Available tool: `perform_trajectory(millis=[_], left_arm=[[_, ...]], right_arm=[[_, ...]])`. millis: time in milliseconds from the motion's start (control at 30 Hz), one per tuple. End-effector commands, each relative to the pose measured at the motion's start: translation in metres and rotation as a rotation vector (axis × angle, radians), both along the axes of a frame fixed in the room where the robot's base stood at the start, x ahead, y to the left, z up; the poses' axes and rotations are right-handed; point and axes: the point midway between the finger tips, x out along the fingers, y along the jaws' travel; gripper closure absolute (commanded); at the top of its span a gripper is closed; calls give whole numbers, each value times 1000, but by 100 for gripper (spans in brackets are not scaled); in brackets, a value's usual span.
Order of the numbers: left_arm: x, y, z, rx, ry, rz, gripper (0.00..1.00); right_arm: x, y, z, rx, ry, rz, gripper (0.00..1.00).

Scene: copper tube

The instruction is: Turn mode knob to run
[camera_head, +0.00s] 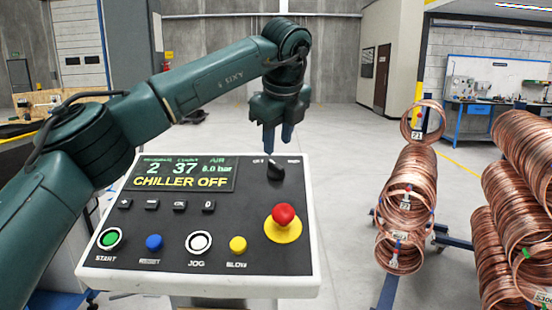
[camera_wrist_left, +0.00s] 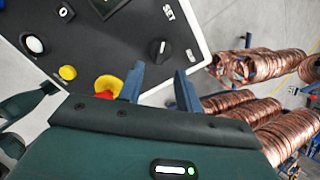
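The mode knob (camera_head: 276,171) is a black rotary knob at the panel's upper right, between two small labels. Its pointer leans up-left in the head view, toward the left label. In the left wrist view the knob (camera_wrist_left: 160,48) has a white line toward the SET label (camera_wrist_left: 168,12). My left gripper (camera_head: 278,143) is above and behind the knob, pointing down. Its two blue fingers (camera_wrist_left: 158,88) are apart, with nothing between them; the knob appears beyond them, clear of both. Dark green parts at the left wrist view's left edge may be my right arm; its fingers are unclear.
The control panel (camera_head: 190,260) has a display (camera_head: 180,174) reading CHILLER OFF. A red emergency button (camera_head: 283,215) sits just below the knob. Several coloured buttons line the front edge. Copper coils (camera_head: 407,190) stand to the right, with open floor between.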

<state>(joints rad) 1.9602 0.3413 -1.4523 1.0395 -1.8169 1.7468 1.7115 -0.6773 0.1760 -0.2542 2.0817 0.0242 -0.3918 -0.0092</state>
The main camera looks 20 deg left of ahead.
Motion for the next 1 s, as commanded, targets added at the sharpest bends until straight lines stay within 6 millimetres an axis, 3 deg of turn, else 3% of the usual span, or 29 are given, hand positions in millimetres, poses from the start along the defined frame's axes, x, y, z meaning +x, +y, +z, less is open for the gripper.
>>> perform_trajectory(millis=[200, 400, 767, 1000], left_arm=[[18, 8, -37, 0, 4, 0, 65], [27, 12, -57, -1, 3, 0, 65], [30, 13, -62, -1, 1, 0, 65], [30, 13, -62, 0, 1, -1, 84]], right_arm=[[0, -3, 4, -3, 11, -12, 100], [3, -4, 7, -4, 10, -18, 100], [4, -6, 3, -10, 16, -21, 100], [4, -6, 4, -11, 13, -22, 100]])
